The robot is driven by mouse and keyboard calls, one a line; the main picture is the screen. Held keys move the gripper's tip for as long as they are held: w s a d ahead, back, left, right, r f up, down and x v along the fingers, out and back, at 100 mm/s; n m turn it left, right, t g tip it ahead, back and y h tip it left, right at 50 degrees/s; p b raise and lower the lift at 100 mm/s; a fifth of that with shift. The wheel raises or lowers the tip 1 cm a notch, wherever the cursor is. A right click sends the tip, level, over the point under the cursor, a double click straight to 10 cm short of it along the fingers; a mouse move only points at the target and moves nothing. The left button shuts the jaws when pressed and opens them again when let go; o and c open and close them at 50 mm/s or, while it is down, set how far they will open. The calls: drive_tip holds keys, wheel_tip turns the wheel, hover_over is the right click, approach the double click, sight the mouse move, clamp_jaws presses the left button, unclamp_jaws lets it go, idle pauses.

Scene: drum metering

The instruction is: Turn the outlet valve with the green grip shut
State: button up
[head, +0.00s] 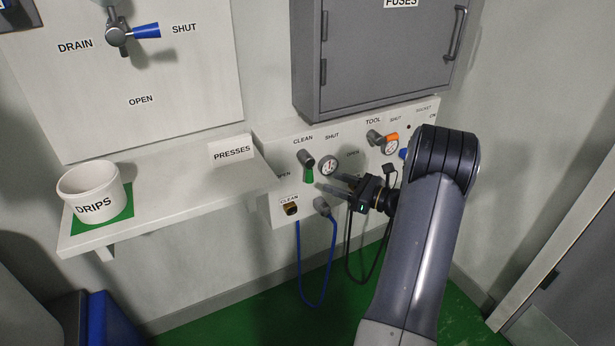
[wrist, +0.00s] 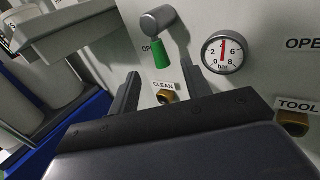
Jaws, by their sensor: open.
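The outlet valve has a grey hub (head: 305,158) and a green grip (head: 309,174) that points down. CLEAN is above it, SHUT at upper right and OPEN at lower left. In the wrist view the green grip (wrist: 161,55) hangs below the grey hub (wrist: 158,20), beside a partly hidden OPEN label. My gripper (head: 330,183) is open and empty, to the right of and slightly below the grip. In the wrist view the fingers of my gripper (wrist: 160,76) stand left and right of the grip's lower end, apparently still short of it. Contact cannot be told.
A round gauge (head: 328,165) sits close right of the valve, its needle near upright. A brass outlet (head: 291,209) and a blue hose (head: 331,255) are below. An orange-gripped valve (head: 389,138) is further right. A shelf (head: 170,201) with a DRIPS pot (head: 92,193) juts out left.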

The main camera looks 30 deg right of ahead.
sight(310, 174)
drive_tip(key=b+x, duration=0.1)
drive_tip(key=x, duration=0.7)
drive_tip(key=shift+w+a, duration=0.25)
drive_tip(key=shift+w, duration=0.05)
drive_tip(key=shift+c, duration=0.5)
drive_tip(key=c, duration=0.9)
drive_tip(key=shift+o, duration=0.2)
